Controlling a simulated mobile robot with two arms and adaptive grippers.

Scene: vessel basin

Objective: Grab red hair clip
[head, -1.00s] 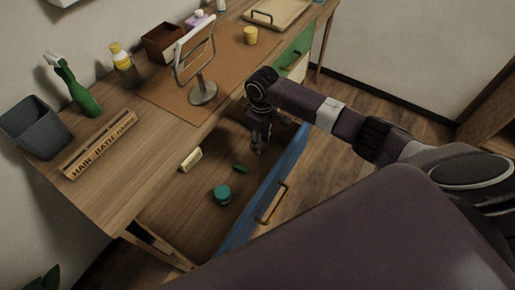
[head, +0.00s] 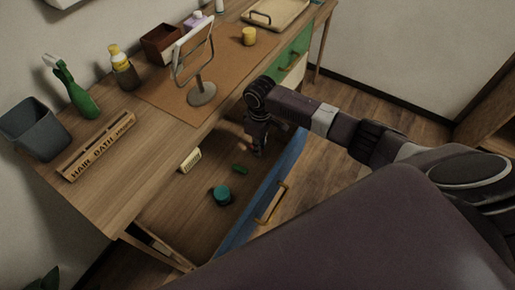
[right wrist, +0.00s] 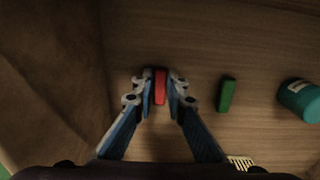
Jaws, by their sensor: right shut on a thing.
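The red hair clip (right wrist: 160,86) lies between the fingertips of my right gripper (right wrist: 157,90) in the right wrist view, over the wooden drawer bottom. The right gripper is shut on it. In the head view my right gripper (head: 258,150) points down into the open drawer, and the red clip cannot be made out there. A green clip (right wrist: 227,96) lies to the right of the red one, apart from the fingers; it also shows in the head view (head: 240,169). My left gripper is not in view.
The open drawer has a blue front (head: 284,165). Inside are a teal jar (head: 221,196) and a pale yellow comb (head: 190,160). A mirror (head: 202,92) stands on the desk (head: 120,175) above. The drawer's side wall (right wrist: 75,60) is left of the gripper.

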